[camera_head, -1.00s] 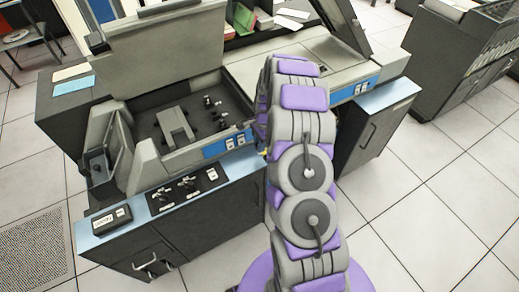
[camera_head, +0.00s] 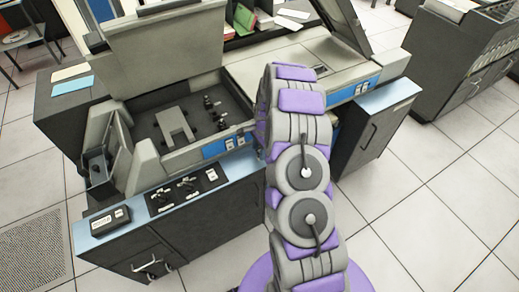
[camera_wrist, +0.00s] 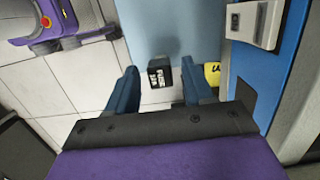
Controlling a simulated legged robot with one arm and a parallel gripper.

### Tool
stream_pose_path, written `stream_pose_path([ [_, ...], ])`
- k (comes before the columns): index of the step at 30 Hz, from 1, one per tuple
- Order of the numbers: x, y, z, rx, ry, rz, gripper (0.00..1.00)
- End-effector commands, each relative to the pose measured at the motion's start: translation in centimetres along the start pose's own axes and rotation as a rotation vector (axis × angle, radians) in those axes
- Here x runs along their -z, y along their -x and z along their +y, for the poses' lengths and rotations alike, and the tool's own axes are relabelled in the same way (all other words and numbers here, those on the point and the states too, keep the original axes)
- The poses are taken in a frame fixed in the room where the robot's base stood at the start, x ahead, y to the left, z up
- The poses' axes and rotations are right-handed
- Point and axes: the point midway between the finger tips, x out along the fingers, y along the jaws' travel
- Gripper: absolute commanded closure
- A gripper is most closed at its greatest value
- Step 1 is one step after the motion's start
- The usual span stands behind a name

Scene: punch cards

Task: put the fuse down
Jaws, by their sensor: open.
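In the wrist view, a small black block with white markings, which looks like the fuse (camera_wrist: 160,77), shows between the two blue fingers of my gripper (camera_wrist: 159,68). The fingers are open, with a visible gap on each side of the block. The block appears over or on a light blue surface (camera_wrist: 158,30); whether it rests there I cannot tell. In the head view my arm hides the gripper and the block.
In the wrist view, a yellow object (camera_wrist: 212,75) is beside the right finger, and a blue panel with a pale switch (camera_wrist: 255,22) is at right. In the head view, the grey console (camera_head: 190,70) has a black labelled box (camera_head: 110,220) on its front ledge.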

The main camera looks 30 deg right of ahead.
Motion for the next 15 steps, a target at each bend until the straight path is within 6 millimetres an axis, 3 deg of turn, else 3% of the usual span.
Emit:
stream_pose_path([
  [8,0.0,1.5,-0.1,0.003,0.000,0.001,0.48],
  [15,0.0,5.7,-0.1,0.004,-0.001,0.001,0.48],
])
